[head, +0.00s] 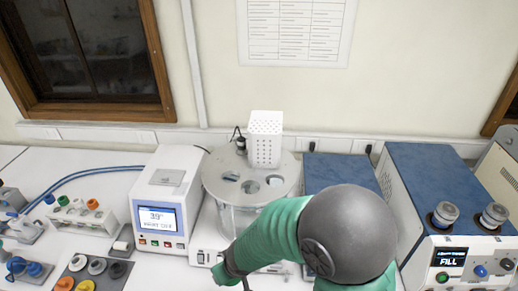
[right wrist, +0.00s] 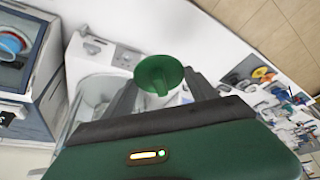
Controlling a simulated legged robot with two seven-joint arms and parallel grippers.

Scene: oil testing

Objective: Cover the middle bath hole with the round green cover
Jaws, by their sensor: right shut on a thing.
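The round green cover (right wrist: 158,70) is held between the dark fingertips of my right gripper (right wrist: 158,90) in the right wrist view. The fingers are shut on its raised handle, and its disc faces away from the gripper. The bath (head: 225,192) is a clear round vessel with a grey lid in the head view. The middle bath hole (head: 250,187) is open, between a left and a right hole. The bath's glass (right wrist: 97,88) also shows in the right wrist view. My left gripper is not in view.
A perforated white box (head: 265,140) stands at the back of the bath lid. A white controller (head: 160,210) with a lit screen is close on the left. A blue-topped unit (head: 340,170) is on the right. Colored caps (head: 85,285) lie in a tray at front left.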

